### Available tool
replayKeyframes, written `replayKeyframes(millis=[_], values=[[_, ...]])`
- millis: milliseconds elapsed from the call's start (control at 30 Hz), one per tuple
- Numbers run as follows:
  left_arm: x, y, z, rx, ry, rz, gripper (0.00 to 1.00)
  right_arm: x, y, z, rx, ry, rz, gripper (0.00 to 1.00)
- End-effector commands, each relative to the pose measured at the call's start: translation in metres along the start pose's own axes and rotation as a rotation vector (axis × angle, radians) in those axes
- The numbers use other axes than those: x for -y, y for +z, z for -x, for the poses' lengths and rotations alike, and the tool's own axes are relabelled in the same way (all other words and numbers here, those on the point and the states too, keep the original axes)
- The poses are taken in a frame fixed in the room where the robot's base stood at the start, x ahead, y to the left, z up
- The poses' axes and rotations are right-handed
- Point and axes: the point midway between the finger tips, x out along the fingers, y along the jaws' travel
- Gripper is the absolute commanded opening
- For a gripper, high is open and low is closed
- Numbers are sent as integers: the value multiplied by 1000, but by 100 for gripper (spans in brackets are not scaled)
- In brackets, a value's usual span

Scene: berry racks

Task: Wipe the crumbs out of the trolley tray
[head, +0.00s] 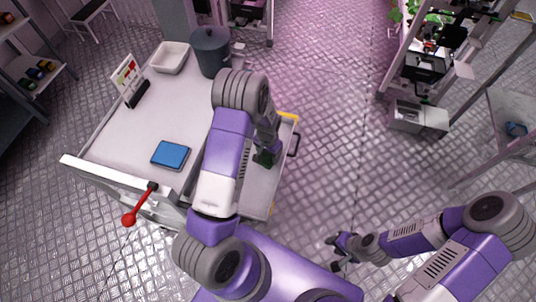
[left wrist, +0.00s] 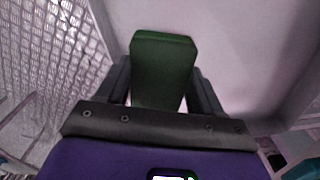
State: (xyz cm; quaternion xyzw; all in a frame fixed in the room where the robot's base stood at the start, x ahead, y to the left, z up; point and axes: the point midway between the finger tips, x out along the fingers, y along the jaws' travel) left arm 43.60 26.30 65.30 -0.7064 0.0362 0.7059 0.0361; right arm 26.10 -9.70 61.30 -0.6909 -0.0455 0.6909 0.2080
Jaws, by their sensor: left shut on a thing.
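The trolley tray (head: 187,112) is a pale, rimmed surface to the left and middle of the head view. My left gripper (head: 265,153) is over its right part, and my left arm hides a strip of the tray. In the left wrist view my left gripper (left wrist: 160,88) is shut on a dark green block (left wrist: 163,62), perhaps a sponge. Pale tray surface and a side wall show around the block; I cannot tell whether it touches them. No crumbs can be made out. My right gripper (head: 336,253) is off the trolley at lower right, its fingers apart and empty.
On the trolley are a blue pad (head: 170,154), a white bin (head: 169,57), a dark grey pot (head: 211,52) and a small sign (head: 128,79). A red-knobbed lever (head: 129,219) sticks out at the front. Racks stand at left and right; the floor between is clear.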

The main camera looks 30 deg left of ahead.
Motion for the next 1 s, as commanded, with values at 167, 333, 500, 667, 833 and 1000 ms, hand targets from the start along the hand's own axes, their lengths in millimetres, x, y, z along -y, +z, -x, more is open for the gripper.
replayKeyframes(millis=[167, 333, 500, 667, 833, 1000], values=[[0, 0, 20, 1, 0, 0, 22, 6, 1, 15, 0, 0, 0, 38], [0, 0, 22, 2, 0, 0, 22, 6, 1, 15, 0, 0, 0, 38], [0, 0, 21, 2, 0, 0, 22, 6, 1, 15, 0, 0, 0, 38], [0, 0, 29, 1, 0, 0, 22, 8, 1, 21, 0, 0, 0, 38], [0, 0, 46, 0, 0, 0, 22, 12, 1, 33, 0, 0, 0, 38], [0, 0, 52, 1, 0, -1, 22, 14, 2, 36, 0, 0, 0, 38]])
